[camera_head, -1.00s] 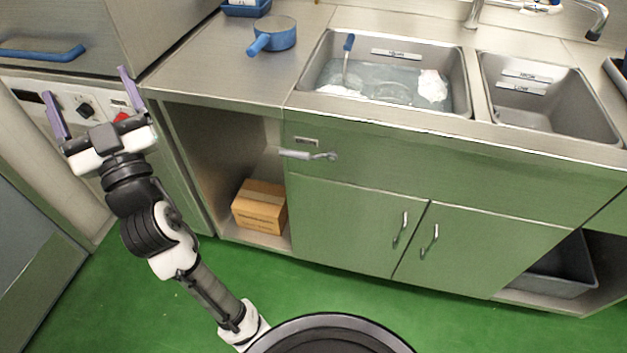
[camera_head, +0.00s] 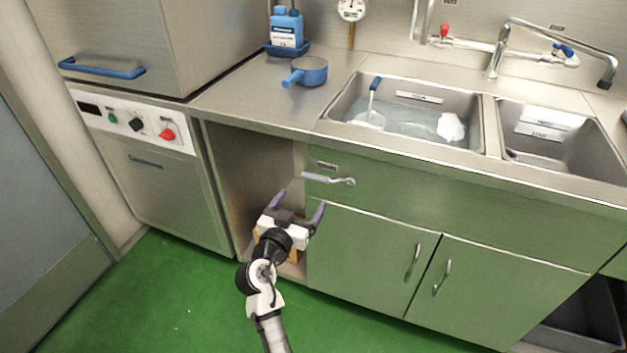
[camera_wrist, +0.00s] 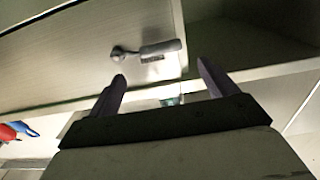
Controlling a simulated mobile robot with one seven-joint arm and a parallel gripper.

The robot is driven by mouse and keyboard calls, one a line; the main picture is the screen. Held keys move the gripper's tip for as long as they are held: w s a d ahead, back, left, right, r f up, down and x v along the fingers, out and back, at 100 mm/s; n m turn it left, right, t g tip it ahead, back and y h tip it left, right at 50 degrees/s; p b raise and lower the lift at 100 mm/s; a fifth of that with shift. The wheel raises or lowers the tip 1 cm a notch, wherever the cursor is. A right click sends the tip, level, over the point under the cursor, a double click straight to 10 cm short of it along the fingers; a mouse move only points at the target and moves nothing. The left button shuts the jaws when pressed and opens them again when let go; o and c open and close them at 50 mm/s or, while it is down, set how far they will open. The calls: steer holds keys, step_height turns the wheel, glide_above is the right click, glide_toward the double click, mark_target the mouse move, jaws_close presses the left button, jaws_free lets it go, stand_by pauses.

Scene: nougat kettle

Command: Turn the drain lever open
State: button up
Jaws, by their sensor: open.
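The drain lever (camera_head: 328,180) is a grey handle on the green cabinet front, just under the counter edge. Its grip lies roughly horizontal, pointing left from a round pivot. My gripper (camera_head: 302,200) is open and empty, just below the lever, in front of the open bay's right edge. In the wrist view the lever (camera_wrist: 148,50) lies beyond the fingertips, and my gripper (camera_wrist: 162,72) has its purple fingers spread, apart from the lever. The left sink basin (camera_head: 410,115) above holds water and whitish lumps.
A cardboard box (camera_head: 262,250) sits in the open bay, mostly hidden behind my gripper. Cabinet doors (camera_head: 375,260) are to the right. A machine with knobs (camera_head: 150,185) stands left. A blue pan (camera_head: 309,71) is on the counter. The green floor (camera_head: 180,300) is clear.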

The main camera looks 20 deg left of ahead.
mark_target(315, 179)
steer(key=w+p, duration=0.1)
steer(key=w, duration=0.7)
steer(key=shift+w+d+p, duration=0.15)
steer(key=shift+p, duration=0.2)
steer(key=c, duration=1.4)
